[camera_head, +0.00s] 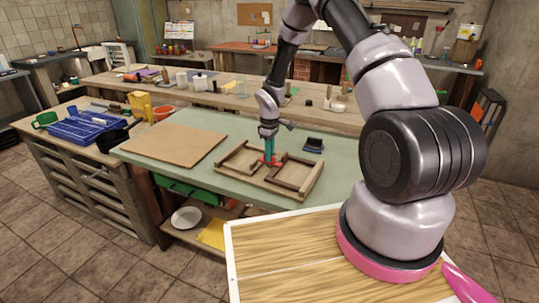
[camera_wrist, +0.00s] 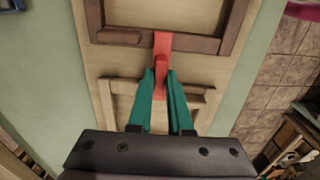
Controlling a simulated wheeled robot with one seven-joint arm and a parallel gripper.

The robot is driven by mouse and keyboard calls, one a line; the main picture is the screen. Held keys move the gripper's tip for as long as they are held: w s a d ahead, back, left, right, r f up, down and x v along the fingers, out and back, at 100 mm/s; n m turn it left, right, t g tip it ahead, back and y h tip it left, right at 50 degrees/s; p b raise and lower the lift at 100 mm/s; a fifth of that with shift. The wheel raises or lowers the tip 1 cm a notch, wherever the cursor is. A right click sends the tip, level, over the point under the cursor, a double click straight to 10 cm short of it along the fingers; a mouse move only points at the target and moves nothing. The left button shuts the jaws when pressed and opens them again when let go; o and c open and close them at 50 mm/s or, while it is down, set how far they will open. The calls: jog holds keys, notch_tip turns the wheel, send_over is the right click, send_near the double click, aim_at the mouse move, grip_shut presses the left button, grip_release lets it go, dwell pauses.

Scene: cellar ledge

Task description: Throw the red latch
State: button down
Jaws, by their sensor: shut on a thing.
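The red latch (camera_wrist: 162,46) is a narrow red bar on a flat wooden frame (camera_wrist: 97,62) that lies on the green tabletop. In the wrist view the latch spans the space between two brown-edged panels. My gripper (camera_wrist: 161,72) has teal fingers pointing at the latch, one on each side of its near part, shut on it. In the head view my gripper (camera_head: 270,157) reaches down onto the middle of the frame, and the red of the latch (camera_head: 262,160) shows beside the fingertips. The part of the latch between the fingers is partly hidden.
A brown board (camera_head: 175,145) lies left of the frame on the green table (camera_head: 215,128). A small dark blue object (camera_head: 313,144) sits right of it. A blue tray (camera_head: 90,126) and yellow object (camera_head: 141,105) stand on the left bench. My arm crosses the right side.

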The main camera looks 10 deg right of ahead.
dwell(0.4)
jog(key=c, duration=0.8)
grip_release()
jog(key=shift+c, duration=0.2)
notch_tip(320, 180, up, 11)
jog(key=shift+f, duration=0.1)
